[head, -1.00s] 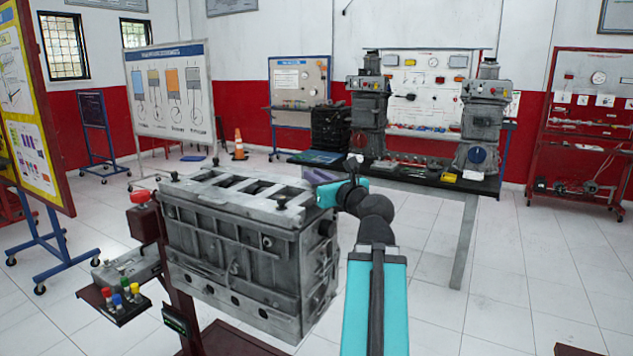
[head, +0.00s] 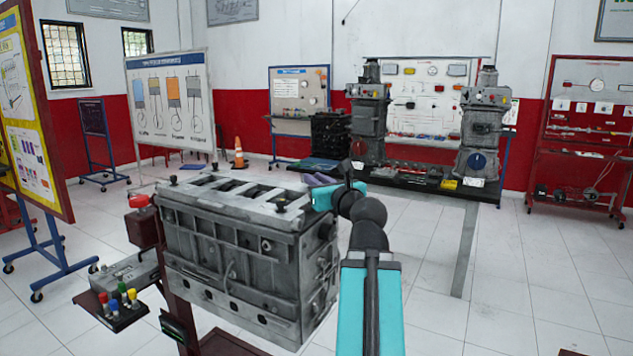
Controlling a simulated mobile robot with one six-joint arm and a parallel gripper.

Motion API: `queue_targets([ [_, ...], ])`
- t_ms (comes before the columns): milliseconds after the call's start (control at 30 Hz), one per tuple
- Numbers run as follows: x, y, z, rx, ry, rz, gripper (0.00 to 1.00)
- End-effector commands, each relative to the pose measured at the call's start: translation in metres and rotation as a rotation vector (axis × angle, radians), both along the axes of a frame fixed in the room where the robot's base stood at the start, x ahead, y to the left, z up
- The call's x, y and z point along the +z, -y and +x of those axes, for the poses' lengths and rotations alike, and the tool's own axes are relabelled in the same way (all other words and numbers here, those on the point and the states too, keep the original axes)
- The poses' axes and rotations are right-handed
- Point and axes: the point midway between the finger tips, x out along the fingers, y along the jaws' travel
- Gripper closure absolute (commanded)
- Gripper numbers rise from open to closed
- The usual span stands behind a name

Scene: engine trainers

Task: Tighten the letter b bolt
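A grey engine block (head: 240,250) stands on a stand in the middle of the head view. Black bolts stick up from its top: one at the near right corner (head: 279,206), one at the left corner (head: 173,180) and one at the far edge (head: 238,165). No letter is readable on any of them. My arm reaches in from the bottom. My gripper (head: 318,183) is by the right end of the block's top, to the right of the near right bolt. Its fingers are too small and partly hidden to show whether they are open or shut.
A small tray with several coloured knobs (head: 123,299) sits left of the block. A red-capped box (head: 140,221) stands beside the block's left end. A bench with machines (head: 400,176) is behind. The floor at right is clear.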

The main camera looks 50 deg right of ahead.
Motion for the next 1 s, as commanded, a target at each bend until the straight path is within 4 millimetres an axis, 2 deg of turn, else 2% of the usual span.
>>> queue_targets([
  [33,0.001,0.001,0.0,-0.001,0.001,0.0,0.75],
  [100,0.001,0.0,0.0,-0.001,0.001,0.0,0.66],
  [567,-0.001,-0.001,-0.002,0.001,0.001,0.0,0.66],
  [1000,-0.003,-0.007,-0.017,0.0,0.002,-0.002,0.66],
])
